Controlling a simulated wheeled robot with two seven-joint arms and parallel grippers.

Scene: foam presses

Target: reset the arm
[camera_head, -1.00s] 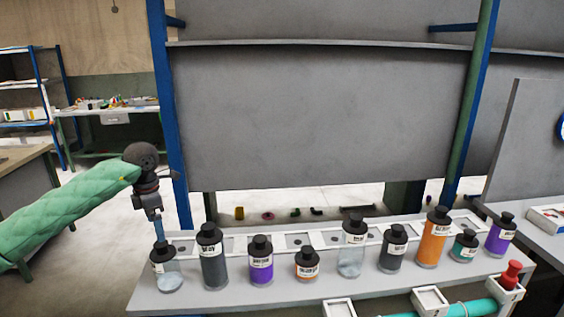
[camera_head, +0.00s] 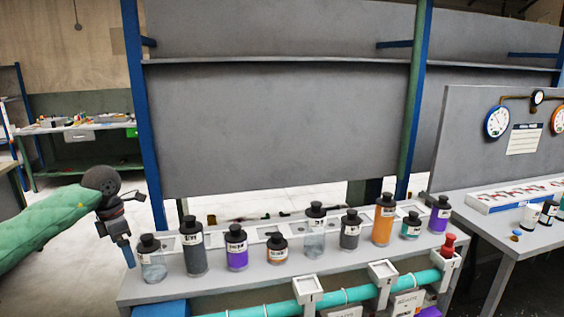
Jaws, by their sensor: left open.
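My left arm in its green quilted sleeve comes in from the left, and its gripper (camera_head: 128,254) points down beside the left end of the bench. The gripper is open and empty, close to the left side of a clear bottle (camera_head: 153,264) with a black cap; I cannot tell whether they touch. The bottle stands upright at the left end of a row on the grey bench (camera_head: 240,286). My right gripper does not show.
The row also holds a dark bottle (camera_head: 194,252), a purple bottle (camera_head: 237,252), a tall orange bottle (camera_head: 382,222) and several others. A teal pipe (camera_head: 350,294) with white brackets runs along the bench front. A side table with gauges (camera_head: 497,122) stands at right.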

